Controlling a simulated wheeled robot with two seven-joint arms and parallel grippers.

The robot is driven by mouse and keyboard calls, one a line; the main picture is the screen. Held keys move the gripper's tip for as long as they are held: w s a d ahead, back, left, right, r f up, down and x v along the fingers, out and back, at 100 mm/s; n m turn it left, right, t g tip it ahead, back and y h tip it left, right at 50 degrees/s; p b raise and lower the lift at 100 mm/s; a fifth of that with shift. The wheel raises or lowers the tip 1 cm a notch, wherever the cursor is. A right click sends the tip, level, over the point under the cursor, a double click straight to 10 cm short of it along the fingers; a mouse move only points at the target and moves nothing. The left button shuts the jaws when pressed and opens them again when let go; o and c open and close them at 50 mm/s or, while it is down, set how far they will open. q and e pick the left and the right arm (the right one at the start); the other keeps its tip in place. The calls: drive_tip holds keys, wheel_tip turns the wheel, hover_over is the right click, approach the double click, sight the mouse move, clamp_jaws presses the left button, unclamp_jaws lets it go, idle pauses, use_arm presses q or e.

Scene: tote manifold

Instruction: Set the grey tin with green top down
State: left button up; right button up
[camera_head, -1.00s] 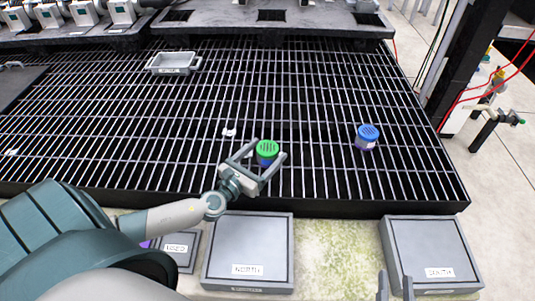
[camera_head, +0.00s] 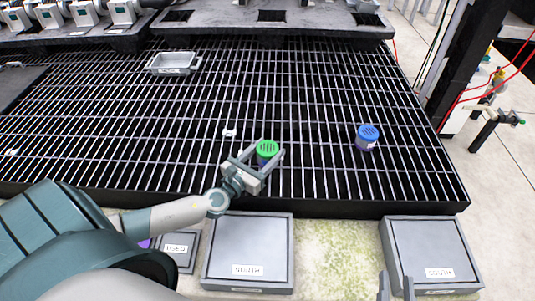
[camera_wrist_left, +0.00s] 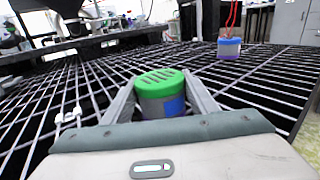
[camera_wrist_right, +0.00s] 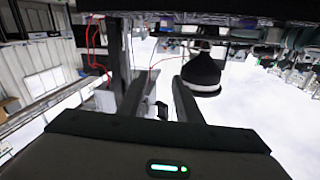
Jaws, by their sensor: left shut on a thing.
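The grey tin with green top (camera_head: 267,158) is upright over the black grating, with a blue band on its side. In the left wrist view the tin (camera_wrist_left: 160,95) stands between the two fingers. My left gripper (camera_head: 266,154) is shut on it. The tin's lower end is hidden, so I cannot tell whether it touches the grating. My right gripper (camera_head: 396,287) is at the bottom edge of the head view. In the right wrist view its fingers (camera_wrist_right: 158,95) are apart with nothing between them.
A blue-topped tin (camera_head: 367,138) stands on the grating (camera_head: 320,90) to the right. A grey tray (camera_head: 173,63) lies at the back left. Two grey boxes, north (camera_head: 248,245) and south (camera_head: 428,250), stand in front. The grating around the held tin is mostly clear.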

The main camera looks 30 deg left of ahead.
sight(274, 150)
use_arm(q)
drive_tip(key=shift+r, duration=0.1)
